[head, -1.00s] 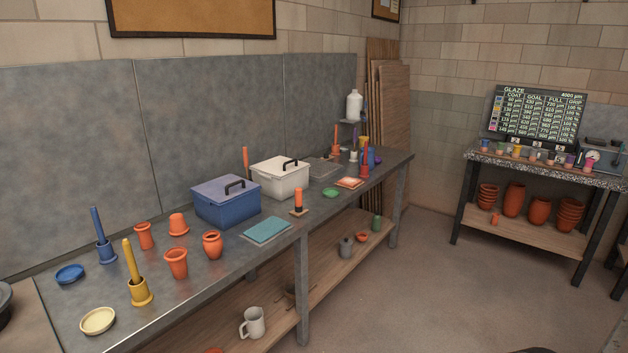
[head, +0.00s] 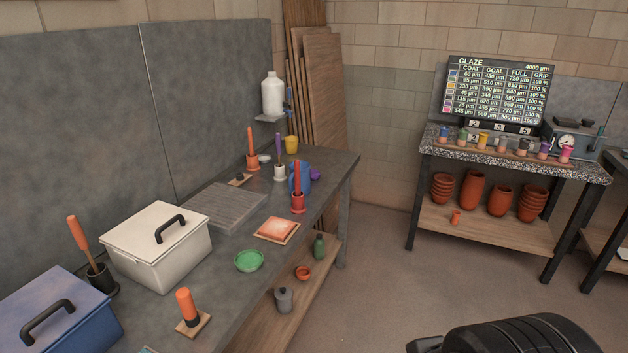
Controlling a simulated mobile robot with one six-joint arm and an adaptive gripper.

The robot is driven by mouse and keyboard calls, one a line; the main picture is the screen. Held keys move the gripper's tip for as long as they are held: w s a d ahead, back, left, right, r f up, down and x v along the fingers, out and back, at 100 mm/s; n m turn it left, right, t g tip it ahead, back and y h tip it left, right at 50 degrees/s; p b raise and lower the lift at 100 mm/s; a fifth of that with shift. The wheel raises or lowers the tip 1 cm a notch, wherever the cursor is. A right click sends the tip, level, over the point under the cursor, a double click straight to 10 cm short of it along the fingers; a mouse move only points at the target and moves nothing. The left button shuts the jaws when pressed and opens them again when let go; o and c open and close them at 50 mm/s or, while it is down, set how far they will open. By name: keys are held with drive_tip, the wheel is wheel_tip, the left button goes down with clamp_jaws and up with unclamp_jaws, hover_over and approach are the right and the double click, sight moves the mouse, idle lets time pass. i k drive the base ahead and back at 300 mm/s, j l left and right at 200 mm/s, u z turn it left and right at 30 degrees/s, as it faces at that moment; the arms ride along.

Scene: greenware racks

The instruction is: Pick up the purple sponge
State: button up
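A small rounded purple thing (head: 314,174) lies at the far right end of the long grey workbench (head: 340,180). It is partly hidden behind a blue jug (head: 300,178), and it is too small to tell for sure that it is the sponge. My gripper's fingers do not show; only a dark part of my own body is at the bottom right of the head view.
A glaze table (head: 500,160) stands at the right. Open floor (head: 390,290) lies between.

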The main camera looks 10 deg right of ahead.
sight(315, 175)
drive_tip(key=i+l+u, duration=0.2)
drive_tip(key=i+u, duration=0.2)
drive_tip(key=i+l+u, duration=0.85)
drive_tip(key=i+l, duration=0.25)
drive_tip(key=l, duration=0.15)
drive_tip(key=i+l, duration=0.25)
drive_tip(key=l, duration=0.15)
drive_tip(key=i+l, duration=0.25)
drive_tip(key=l, duration=0.15)
drive_tip(key=i+l+u, duration=0.1)
drive_tip(key=i+l, duration=0.15)
drive_tip(key=l, duration=0.15)
drive_tip(key=i+l, duration=0.25)
drive_tip(key=l, duration=0.15)
